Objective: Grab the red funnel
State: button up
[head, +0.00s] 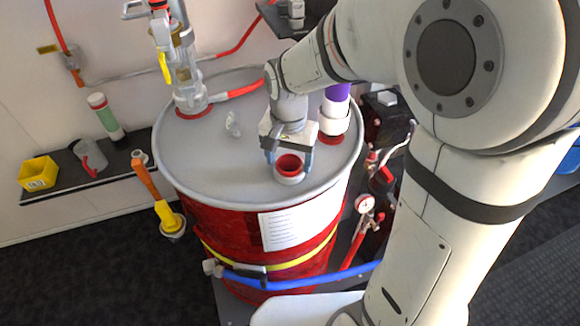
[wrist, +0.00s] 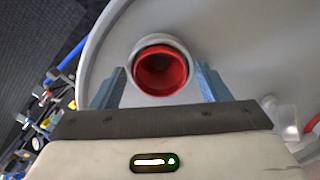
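The red funnel (head: 289,165) stands on the grey drum lid near its front edge, a red cup with a pale rim or collar around it. In the wrist view the funnel (wrist: 160,72) is seen from above, with its dark hollow inside. My gripper (head: 290,158) points down at the lid with its blue-grey fingers spread to either side of the funnel. In the wrist view my gripper (wrist: 161,70) shows a finger left and right of the pale collar, very close to it. I cannot tell whether they touch it.
A shelf (head: 62,180) with a yellow bin (head: 38,173) is at left. The lid's left front is clear.

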jog(key=c, duration=0.8)
